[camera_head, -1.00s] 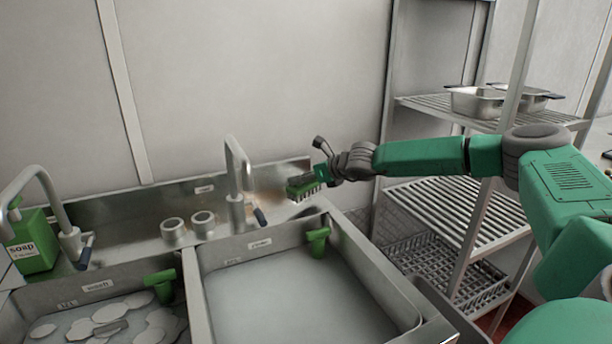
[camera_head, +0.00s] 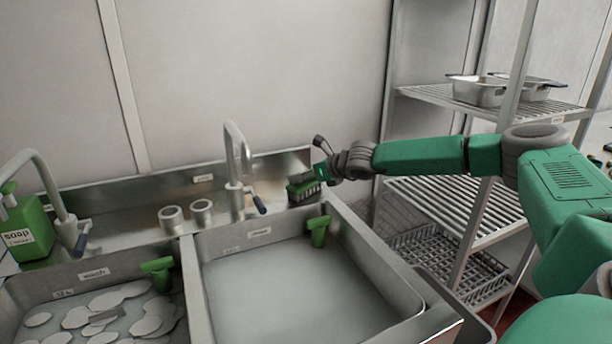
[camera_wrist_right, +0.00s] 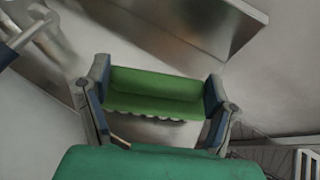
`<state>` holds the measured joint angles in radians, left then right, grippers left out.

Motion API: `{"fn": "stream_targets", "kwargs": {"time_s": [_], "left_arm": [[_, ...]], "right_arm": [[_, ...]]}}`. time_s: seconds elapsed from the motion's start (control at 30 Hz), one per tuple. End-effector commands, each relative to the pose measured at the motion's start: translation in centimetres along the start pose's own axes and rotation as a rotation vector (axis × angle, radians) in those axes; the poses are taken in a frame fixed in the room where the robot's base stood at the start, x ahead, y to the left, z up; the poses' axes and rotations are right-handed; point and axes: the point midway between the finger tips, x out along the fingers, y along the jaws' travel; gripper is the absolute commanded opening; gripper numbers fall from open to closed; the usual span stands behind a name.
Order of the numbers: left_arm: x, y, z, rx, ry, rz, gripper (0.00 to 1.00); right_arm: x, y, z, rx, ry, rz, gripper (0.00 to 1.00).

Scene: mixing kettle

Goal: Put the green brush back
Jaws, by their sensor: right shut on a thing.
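The green brush (camera_head: 303,191) with pale bristles is at the back right corner of the sink unit, right of the right-hand tap. My right gripper (camera_head: 321,174) is shut on it, and its arm comes in from the right. In the right wrist view, the green brush (camera_wrist_right: 155,90) lies across between the two fingers of the right gripper (camera_wrist_right: 157,95), with bristles showing along its lower edge. The brush is at or just above the steel back ledge (camera_head: 135,222); I cannot tell whether it touches. My left gripper is not in view.
The right tap (camera_head: 235,165) stands close left of the brush. Two grey cups (camera_head: 187,215) stand on the ledge, and a green soap bottle (camera_head: 27,228) is far left. The right basin (camera_head: 300,285) holds cloudy water; the left holds pale discs. A wire shelf (camera_head: 450,205) stands right.

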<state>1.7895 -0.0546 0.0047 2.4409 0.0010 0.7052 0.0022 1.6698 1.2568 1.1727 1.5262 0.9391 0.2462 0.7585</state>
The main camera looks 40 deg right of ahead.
Motion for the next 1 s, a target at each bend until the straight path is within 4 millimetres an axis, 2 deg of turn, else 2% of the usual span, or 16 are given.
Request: {"fn": "stream_targets", "kwargs": {"time_s": [0.07,0.1,0.13,0.17,0.43,0.57,1.0], "left_arm": [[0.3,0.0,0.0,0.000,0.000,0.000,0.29],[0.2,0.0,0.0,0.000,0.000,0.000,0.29],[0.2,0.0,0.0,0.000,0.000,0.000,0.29],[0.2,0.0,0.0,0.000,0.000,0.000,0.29],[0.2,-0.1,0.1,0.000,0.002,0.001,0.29],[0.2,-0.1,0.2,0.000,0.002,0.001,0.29],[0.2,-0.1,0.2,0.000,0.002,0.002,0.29]], "right_arm": [[0.1,0.0,-0.2,0.000,-0.001,0.001,0.32],[0.1,0.0,-0.2,0.000,-0.001,0.001,0.84],[0.1,0.0,-0.1,0.000,-0.001,0.001,0.95],[0.1,0.0,-0.1,0.000,-0.001,0.001,1.00],[0.0,0.0,-0.2,0.000,0.000,0.000,1.00],[-1.0,-0.1,-0.1,0.001,-0.001,-0.001,1.00],[-9.6,-0.2,-0.2,0.004,-0.003,0.000,1.00]]}}
